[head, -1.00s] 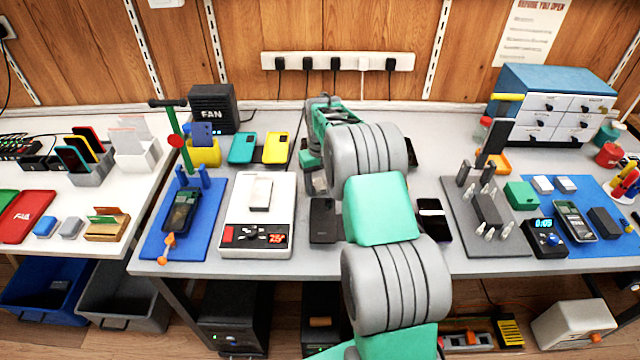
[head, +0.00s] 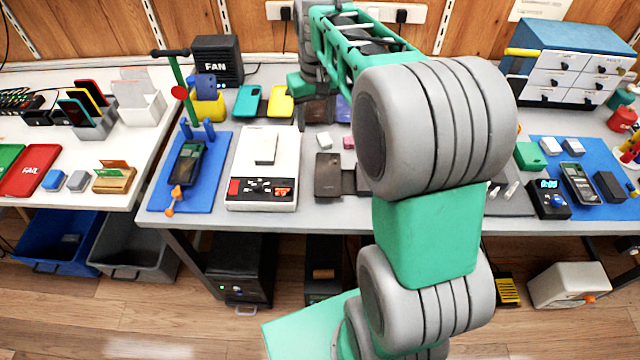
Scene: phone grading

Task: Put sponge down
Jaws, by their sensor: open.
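My gripper (head: 301,88) is partly in view above the back of the middle bench, under my raised arm. It is open, and I see nothing held in it; its fingertips are not clear. No object is plainly recognisable as the sponge. A small pink block (head: 349,142) and a small white block (head: 324,141) lie on the grey bench, in front of the gripper and apart from it. My arm covers the bench to their right.
A white scale (head: 262,193) carries a pale block. A blue mat (head: 215,180) with a phone lies left of it. A dark phone (head: 328,175) lies in front of the blocks. Yellow (head: 281,102) and teal (head: 247,100) cases stand near the gripper.

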